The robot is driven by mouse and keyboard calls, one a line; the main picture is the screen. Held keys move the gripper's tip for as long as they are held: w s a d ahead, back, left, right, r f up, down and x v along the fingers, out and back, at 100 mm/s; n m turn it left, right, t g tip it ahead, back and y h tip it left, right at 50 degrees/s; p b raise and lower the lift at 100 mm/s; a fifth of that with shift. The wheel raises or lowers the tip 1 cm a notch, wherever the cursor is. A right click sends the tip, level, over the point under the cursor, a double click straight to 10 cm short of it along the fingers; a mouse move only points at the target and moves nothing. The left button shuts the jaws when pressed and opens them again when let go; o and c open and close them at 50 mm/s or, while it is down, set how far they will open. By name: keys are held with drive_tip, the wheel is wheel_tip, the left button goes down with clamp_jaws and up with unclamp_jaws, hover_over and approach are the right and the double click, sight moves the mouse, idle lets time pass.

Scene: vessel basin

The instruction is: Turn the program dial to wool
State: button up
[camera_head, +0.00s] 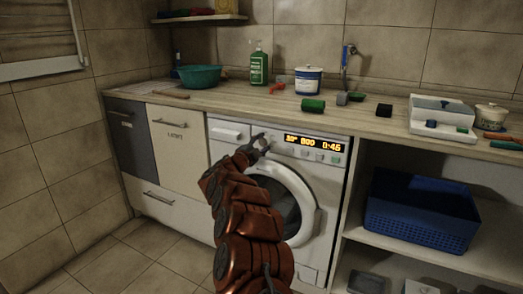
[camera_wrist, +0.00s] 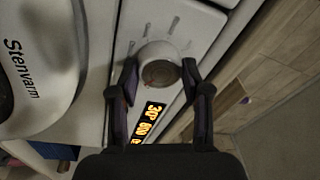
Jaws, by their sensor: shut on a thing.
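The washing machine (camera_head: 228,132) stands under the counter, with its round door below the control panel. Its lit display (camera_head: 313,144) shows orange characters that look like 30°, 800 and 0:45; part of it also shows in the wrist view (camera_wrist: 150,119). The round white program dial (camera_wrist: 158,52) is between the fingers of my gripper (camera_wrist: 160,72), one finger on each side, closed on it. Short marks fan out around the dial, too small to read. In the head view my gripper (camera_head: 258,143) reaches the panel left of the display and covers most of the dial.
The counter above holds a teal basin (camera_head: 200,77), a green bottle (camera_head: 258,67), a white and blue tub (camera_head: 308,80) and several small items. A blue basket (camera_head: 420,212) sits on the shelf at right.

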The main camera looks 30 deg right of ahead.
drive_tip(key=shift+f+m+b, duration=0.1)
drive_tip(key=shift+m+b, duration=0.45)
drive_tip(key=shift+m, duration=0.55)
drive_tip(key=o, duration=1.2)
drive_tip(key=shift+c, duration=0.2)
drive_tip(key=shift+a, duration=0.1)
drive_tip(key=r+v, duration=0.1)
drive_tip(key=v, duration=1)
drive_tip(key=shift+s+a+f, duration=0.15)
drive_tip(key=shift+a+f, duration=0.15)
drive_tip(key=shift+a, duration=0.15)
